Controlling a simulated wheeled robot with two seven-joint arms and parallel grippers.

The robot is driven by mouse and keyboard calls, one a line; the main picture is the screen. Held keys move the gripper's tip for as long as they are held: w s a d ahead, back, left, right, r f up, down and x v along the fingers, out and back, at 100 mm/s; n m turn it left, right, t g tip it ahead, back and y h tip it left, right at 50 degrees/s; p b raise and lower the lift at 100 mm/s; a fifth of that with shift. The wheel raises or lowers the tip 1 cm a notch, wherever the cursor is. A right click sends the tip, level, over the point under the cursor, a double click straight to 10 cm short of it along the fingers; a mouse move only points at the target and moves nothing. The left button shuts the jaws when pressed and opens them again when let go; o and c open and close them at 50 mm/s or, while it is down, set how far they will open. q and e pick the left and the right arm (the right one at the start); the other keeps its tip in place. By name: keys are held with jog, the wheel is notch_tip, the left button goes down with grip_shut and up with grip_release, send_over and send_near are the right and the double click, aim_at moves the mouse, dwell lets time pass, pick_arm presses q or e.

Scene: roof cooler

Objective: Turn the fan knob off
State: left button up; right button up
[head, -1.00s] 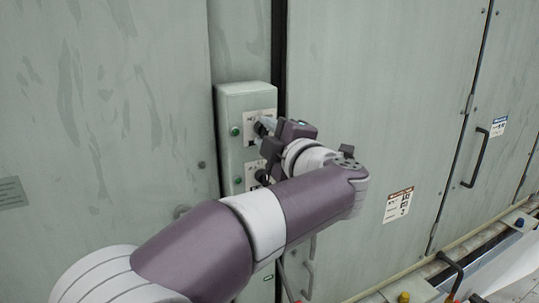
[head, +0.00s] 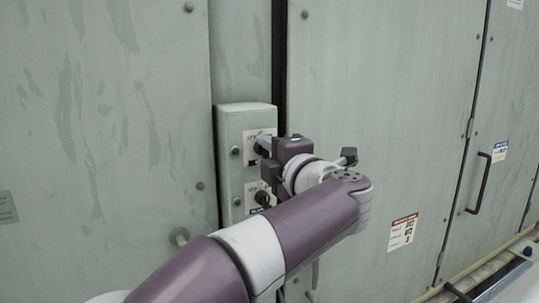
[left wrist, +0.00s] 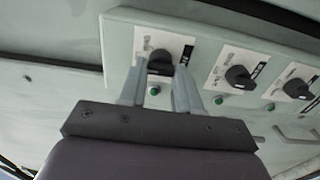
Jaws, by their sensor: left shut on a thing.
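A pale green control box (head: 226,170) stands on the cabinet front. In the left wrist view the box (left wrist: 205,38) carries three black knobs on white label plates. My left gripper (head: 262,146) is at the uppermost knob in the head view. In the left wrist view my gripper's fingers (left wrist: 160,88) stand on either side of the nearest black knob (left wrist: 158,63) and are shut on it. A second knob (left wrist: 240,78) and a third knob (left wrist: 298,89) are free. The label text is too small to read, so I cannot tell which is the fan knob. My right gripper is not in view.
Green indicators (head: 236,150) sit beside the knobs. The second knob (head: 262,198) shows just below my gripper. Large cabinet doors (head: 375,100) flank the box, with a dark handle (head: 479,183) at the right. A round fitting (head: 180,236) sticks out at lower left.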

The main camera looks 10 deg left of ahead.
pick_arm(q)
jog(key=o, duration=1.1)
jog(key=shift+a, duration=0.1)
jog(key=shift+c, duration=0.2)
jog(key=shift+s+d+f, duration=0.1)
jog(key=shift+s+d, duration=0.1)
jog(key=b+v, duration=0.5)
jog(key=v, duration=0.7)
